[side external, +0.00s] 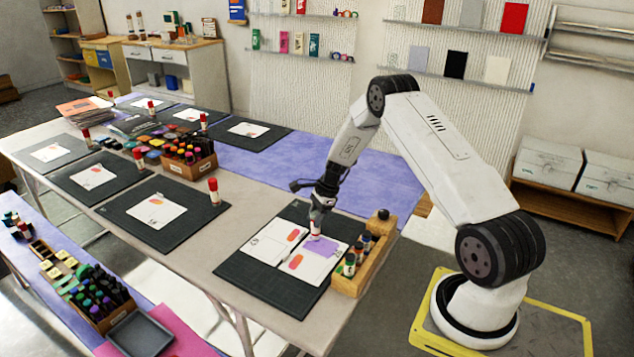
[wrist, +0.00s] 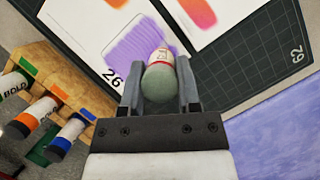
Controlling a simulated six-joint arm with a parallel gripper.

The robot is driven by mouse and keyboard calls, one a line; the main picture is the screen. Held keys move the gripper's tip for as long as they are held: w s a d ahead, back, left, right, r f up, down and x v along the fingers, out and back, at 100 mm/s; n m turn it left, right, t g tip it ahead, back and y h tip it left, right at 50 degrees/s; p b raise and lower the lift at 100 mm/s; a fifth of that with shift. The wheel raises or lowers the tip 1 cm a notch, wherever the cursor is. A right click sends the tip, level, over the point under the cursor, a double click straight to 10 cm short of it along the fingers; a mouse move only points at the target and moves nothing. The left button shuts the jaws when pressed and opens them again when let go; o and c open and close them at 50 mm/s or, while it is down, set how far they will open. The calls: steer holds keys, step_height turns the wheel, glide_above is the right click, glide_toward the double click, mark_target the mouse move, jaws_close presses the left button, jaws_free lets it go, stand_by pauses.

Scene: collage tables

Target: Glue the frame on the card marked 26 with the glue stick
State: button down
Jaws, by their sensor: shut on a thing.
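My gripper (side external: 321,203) is shut on a glue stick (side external: 316,227), pointing down over the card marked 26 (side external: 312,278). The wrist view shows the white and red glue stick (wrist: 158,82) between both fingers of my gripper (wrist: 159,92). Its tip is at the edge of a streaked purple patch (wrist: 132,46) on the card with the printed 26 (wrist: 89,22). I cannot tell if the tip touches the card; the stick hides part of the patch. The card also has an orange shape (side external: 296,262).
A second white card (side external: 262,250) lies beside it on the dark mat (side external: 232,272). A wooden rack (side external: 347,285) with several bottles or markers stands close at the right, and shows in the wrist view (wrist: 55,83). Other mats with cards and red-capped sticks (side external: 214,190) lie further left.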

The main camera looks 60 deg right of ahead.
steer(key=shift+r, duration=3.5)
